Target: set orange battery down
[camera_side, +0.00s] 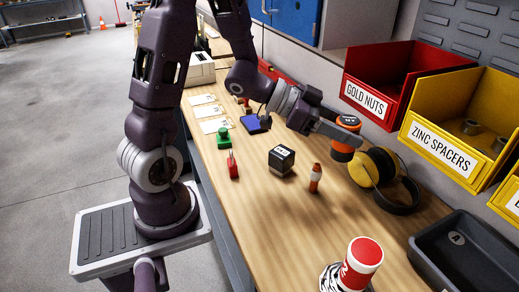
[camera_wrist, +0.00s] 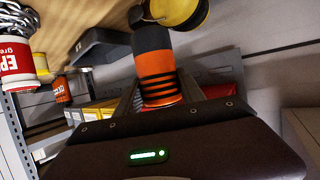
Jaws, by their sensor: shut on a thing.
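The orange battery (camera_side: 345,137) is a short cylinder with an orange body and dark bands. My gripper (camera_side: 338,133) is shut on it, near the back of the bench beside the yellow earmuffs (camera_side: 376,167). In the wrist view, the orange battery (camera_wrist: 158,66) sits between the fingers of my gripper (camera_wrist: 162,103), with its dark end pointing away from the palm. The earmuffs show just past that end. In the side view, the battery's lower end looks close to the earmuffs; I cannot tell whether it touches them or the bench.
Red (camera_side: 390,75) and yellow (camera_side: 455,135) bins line the back, with a dark tray (camera_side: 465,258) at right. A dark cube (camera_side: 282,160), small orange-and-white bottle (camera_side: 315,179) and red-and-white can (camera_side: 360,262) stand on the bench (camera_side: 265,215). Bare wood lies in front of the bottle.

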